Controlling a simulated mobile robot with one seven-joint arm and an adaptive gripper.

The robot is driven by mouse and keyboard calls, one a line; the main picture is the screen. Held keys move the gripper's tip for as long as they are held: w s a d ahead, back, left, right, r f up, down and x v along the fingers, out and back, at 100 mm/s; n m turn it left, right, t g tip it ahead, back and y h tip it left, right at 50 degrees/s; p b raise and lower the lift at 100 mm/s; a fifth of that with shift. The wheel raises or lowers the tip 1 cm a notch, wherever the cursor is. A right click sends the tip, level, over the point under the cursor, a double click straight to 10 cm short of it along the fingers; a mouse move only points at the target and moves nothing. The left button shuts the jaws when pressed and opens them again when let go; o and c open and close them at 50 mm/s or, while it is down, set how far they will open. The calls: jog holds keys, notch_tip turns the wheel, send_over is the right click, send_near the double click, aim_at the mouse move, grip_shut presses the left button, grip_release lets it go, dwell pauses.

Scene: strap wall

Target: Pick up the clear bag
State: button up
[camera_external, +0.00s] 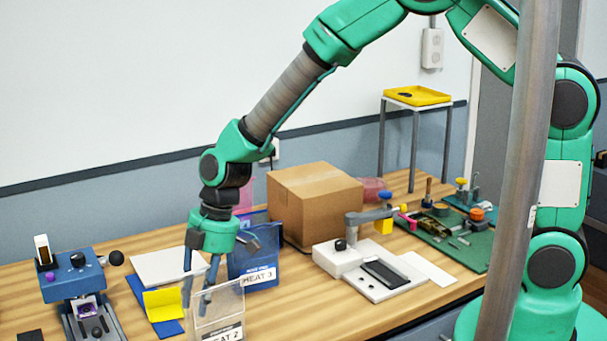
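A clear, see-through bag or pouch (229,301) with a white label reading "HEAT 2" stands at the front edge of the table, bottom centre-left. My gripper (198,295) points down at its upper left part. The two fingers are apart with a gap between them. The fingertips overlap the clear bag in this view; I cannot tell whether they touch it or straddle its wall. The bag's lower part is cut off by the picture's bottom edge.
A blue holder (250,265) labelled "HEAT 3" stands just behind the bag. A blue device (75,277) stands far left. A cardboard box (325,207) and a white device (345,262) stand to the right.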

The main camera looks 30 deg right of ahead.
jog(key=shift+f+b, duration=0.15)
jog(key=shift+b, duration=0.15)
dwell(0.4)
grip_shut()
